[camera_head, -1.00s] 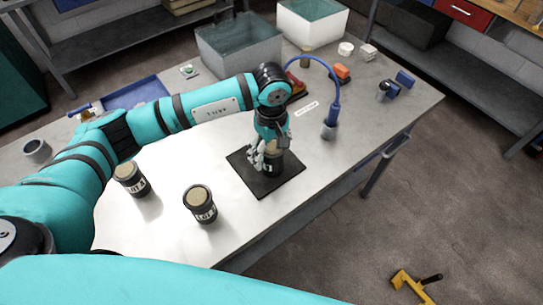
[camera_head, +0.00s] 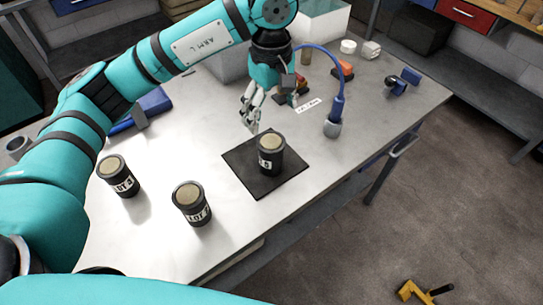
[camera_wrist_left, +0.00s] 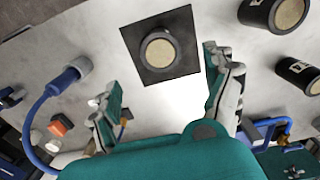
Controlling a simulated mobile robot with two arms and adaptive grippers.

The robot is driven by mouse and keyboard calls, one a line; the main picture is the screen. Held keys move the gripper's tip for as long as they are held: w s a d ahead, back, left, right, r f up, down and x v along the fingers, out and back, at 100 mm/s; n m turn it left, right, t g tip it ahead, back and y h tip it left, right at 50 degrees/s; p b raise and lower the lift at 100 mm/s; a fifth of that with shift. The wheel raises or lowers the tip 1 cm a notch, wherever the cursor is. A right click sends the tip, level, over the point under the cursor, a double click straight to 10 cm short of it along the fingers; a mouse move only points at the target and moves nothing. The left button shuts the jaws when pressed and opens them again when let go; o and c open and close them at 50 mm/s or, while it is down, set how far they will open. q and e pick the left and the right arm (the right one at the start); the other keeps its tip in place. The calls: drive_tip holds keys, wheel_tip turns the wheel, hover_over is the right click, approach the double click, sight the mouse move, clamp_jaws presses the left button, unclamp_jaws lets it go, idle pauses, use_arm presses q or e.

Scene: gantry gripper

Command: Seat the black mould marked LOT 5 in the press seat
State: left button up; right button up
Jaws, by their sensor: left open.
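A black mould (camera_head: 270,155) with a tan top stands upright on a black square plate (camera_head: 262,186). Its white label is partly turned away; a 5 seems to show. In the left wrist view the same mould (camera_wrist_left: 158,53) sits near the middle of the plate (camera_wrist_left: 186,68). My left gripper (camera_head: 251,118) is open and empty, above and behind the mould, apart from it. Its spread fingers (camera_wrist_left: 165,95) show in the left wrist view. Two similar moulds stand on the bare table, one at left (camera_head: 120,178) and one nearer (camera_head: 192,205); their LOT numbers are hard to read. My right gripper is out of view.
A blue arched hose with a grey end (camera_head: 333,127) stands right of the plate, near a white label strip (camera_head: 308,106). Small items and a pale bin (camera_head: 325,22) are at the back. The table (camera_head: 240,225) is clear in front of the plate.

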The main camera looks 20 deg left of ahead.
sight(271, 142)
use_arm(q)
wheel_tip(271, 142, down, 10)
drive_tip(key=p, duration=0.3)
wheel_tip(271, 142, down, 5)
drive_tip(key=p, duration=0.3)
drive_tip(key=shift+a, duration=0.1)
drive_tip(key=shift+f, duration=0.2)
drive_tip(key=c, duration=1.2)
drive_tip(key=shift+c, duration=0.6)
drive_tip(key=shift+w+r, duration=0.1)
